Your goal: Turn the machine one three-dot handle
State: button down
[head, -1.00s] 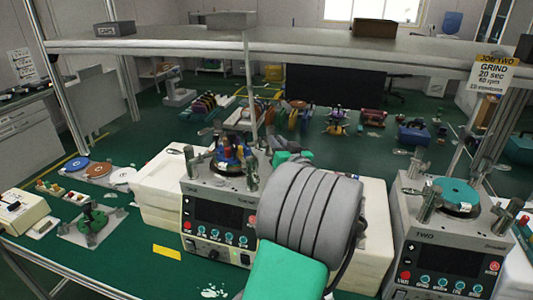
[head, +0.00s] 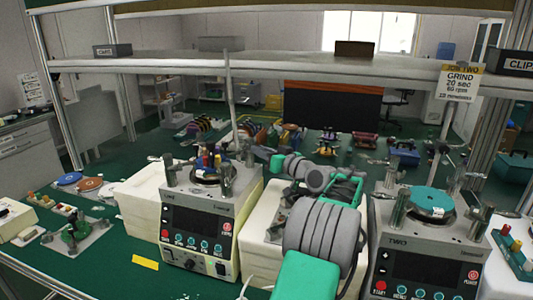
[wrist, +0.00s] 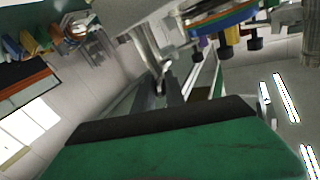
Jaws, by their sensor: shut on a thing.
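Machine one (head: 198,222) is the grey box with a dark screen and a row of knobs, left of centre in the head view. Metal posts and levers stand around the round plate on its top. My gripper (head: 258,158) reaches in from the right at the machine's right rear corner; its fingers are small and partly hidden there. In the wrist view my gripper (wrist: 170,88) is shut on a slim grey metal handle (wrist: 147,50) beside the plate. The plate's coloured underside and pegs (wrist: 228,28) show at the upper right. Dots on the handle cannot be made out.
Machine two (head: 425,250) stands to the right, with a teal disc (head: 430,200) on top. A shelf (head: 300,66) spans above both machines. A white block (head: 262,240) stands between the machines. Coloured discs (head: 80,182) and a green fixture (head: 75,233) lie on the left.

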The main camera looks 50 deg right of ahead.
jog(key=c, duration=1.4)
grip_release()
jog(key=shift+r, duration=0.25)
notch_tip(320, 180, up, 3)
jog(key=shift+f+b, duration=0.1)
jog(key=shift+b, duration=0.25)
jog(key=s+a+r, duration=0.3)
jog(key=s+a+r+b, duration=0.1)
jog(key=s+a+r, duration=0.2)
jog(key=a, duration=0.1)
jog(key=s+a+r+b, duration=0.1)
jog(key=s+a+r, duration=0.2)
jog(key=shift+s+a+r, duration=0.15)
jog(key=shift+a+r, duration=0.15)
jog(key=shift+r, duration=0.05)
jog(key=shift+c, duration=0.2)
